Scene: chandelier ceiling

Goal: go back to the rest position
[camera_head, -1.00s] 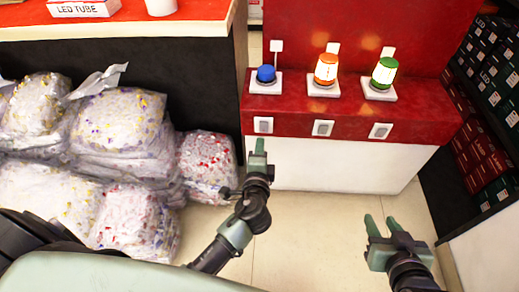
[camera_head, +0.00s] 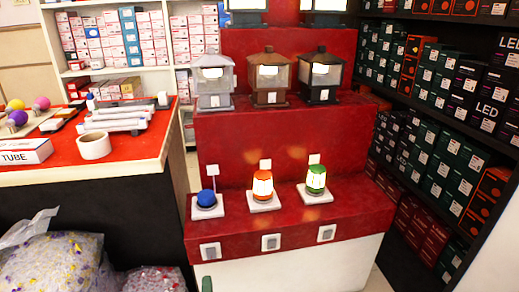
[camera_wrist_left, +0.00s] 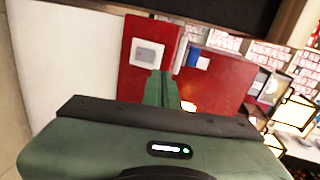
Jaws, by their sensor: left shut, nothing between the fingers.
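My left gripper shows in the head view only as a green fingertip (camera_head: 207,284) at the bottom edge, below the red stand's left switch. In the left wrist view its two green fingers (camera_wrist_left: 161,76) are together with nothing between them, before the red panel and a white switch (camera_wrist_left: 148,53). My right gripper is in neither view now. On the red stand (camera_head: 345,218) are a blue lamp (camera_head: 206,199), which looks unlit, a glowing orange lamp (camera_head: 263,185) and a glowing green lamp (camera_head: 316,180).
A red-topped counter (camera_head: 130,160) stands left, with a tape roll (camera_head: 94,146) and tubes. Filled clear bags (camera_head: 50,265) lie below it. Lanterns (camera_head: 269,78) stand on the upper step. Shelves of boxes (camera_head: 440,140) line the right side.

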